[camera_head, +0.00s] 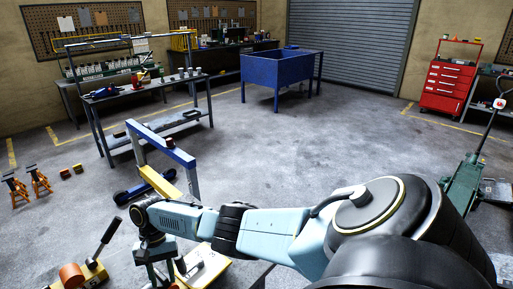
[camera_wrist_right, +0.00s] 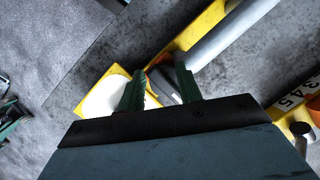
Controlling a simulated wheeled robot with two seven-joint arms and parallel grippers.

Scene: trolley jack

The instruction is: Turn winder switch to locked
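My right arm reaches across the head view, and its gripper (camera_head: 165,268) points down at the lower left, beside a yellow piece of equipment (camera_head: 207,268). In the right wrist view, the two green fingers of my right gripper (camera_wrist_right: 160,88) are apart. A small dark grey part with an orange edge (camera_wrist_right: 163,84), possibly the winder switch, shows between and beyond them. Contact with it cannot be told. It sits by a yellow body with a white round pad (camera_wrist_right: 103,98) and a grey tube (camera_wrist_right: 225,38). The switch's setting cannot be read. My left gripper is not in view.
A blue and yellow frame (camera_head: 160,143) stands just beyond my right wrist. A yellow-based device with a black lever (camera_head: 106,238) stands at the lower left. A green trolley jack (camera_head: 464,183) is at the right. The middle floor is clear.

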